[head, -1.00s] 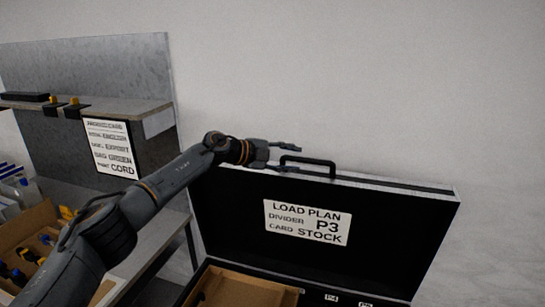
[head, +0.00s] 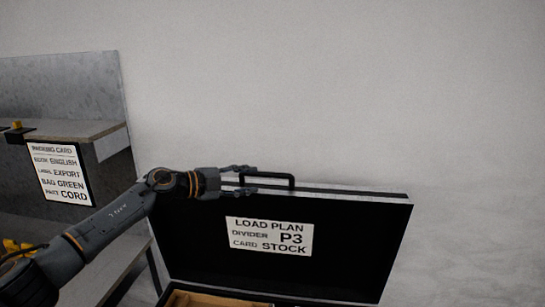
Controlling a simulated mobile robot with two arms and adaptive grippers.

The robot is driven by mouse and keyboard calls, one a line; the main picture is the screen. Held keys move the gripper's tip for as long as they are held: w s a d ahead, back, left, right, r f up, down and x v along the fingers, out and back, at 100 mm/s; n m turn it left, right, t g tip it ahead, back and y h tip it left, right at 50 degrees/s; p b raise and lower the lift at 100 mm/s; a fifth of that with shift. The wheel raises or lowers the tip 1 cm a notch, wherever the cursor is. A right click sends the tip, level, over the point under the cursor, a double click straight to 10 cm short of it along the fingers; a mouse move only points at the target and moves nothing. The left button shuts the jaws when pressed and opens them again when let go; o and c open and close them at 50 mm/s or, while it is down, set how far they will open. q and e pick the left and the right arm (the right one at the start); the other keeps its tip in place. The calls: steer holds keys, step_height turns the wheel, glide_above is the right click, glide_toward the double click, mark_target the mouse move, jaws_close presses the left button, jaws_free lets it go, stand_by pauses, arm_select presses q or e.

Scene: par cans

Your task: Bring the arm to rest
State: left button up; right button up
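My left arm comes in from the lower left. Its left gripper (head: 254,180) is open, with its two fingers apart and nothing seen held between them. It is at the top edge of the raised lid of a black case (head: 190,245), just left of the lid's black handle (head: 292,181). I cannot tell whether the fingers touch the handle or the lid. My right gripper is not in view.
The lid carries a white load plan label (head: 269,237) reading divider P3, card stock. A grey shelf unit (head: 75,85) with a packing card (head: 60,173) stands at the left. A cardboard box (head: 200,300) shows in the case. The wall at the right is bare.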

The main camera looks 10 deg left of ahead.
arm_select(q)
steer(key=s+d+f+n+t+y, duration=0.2)
steer(key=s+d+f+n+t, duration=0.5)
steer(key=d+f+n, duration=0.25)
steer(key=s+a+f+n+g+y, duration=0.3)
steer(key=s+a+f+n+y, duration=0.25)
steer(key=s+f, duration=0.4)
steer(key=s+a+f+n+g+y, duration=0.35)
steer(key=s+a+f+n, duration=0.2)
steer(key=s+f, duration=0.35)
steer(key=s+a+f+n+g, duration=0.1)
steer(key=s+f+g, duration=0.1)
steer(key=s, duration=0.6)
steer(key=s+a+f+g+y, duration=0.1)
steer(key=s+g, duration=0.2)
steer(key=s, duration=0.5)
steer(key=s+a+f+n+g, duration=0.1)
steer(key=s+a+f+g, duration=0.1)
steer(key=s, duration=0.5)
step_height(320, 180, down, 31)
steer(key=s+g+b, duration=0.1)
steer(key=s+b, duration=0.1)
steer(key=b, duration=0.2)
steer(key=s+a+f+g+b, duration=0.1)
steer(key=s+a+f+b, duration=0.1)
steer(key=s+f, duration=1.4)
step_height(320, 180, down, 3)
steer(key=shift+s+a+r+m+b, duration=0.15)
steer(key=shift+s+a+m+b, duration=0.25)
steer(key=shift+b, duration=0.2)
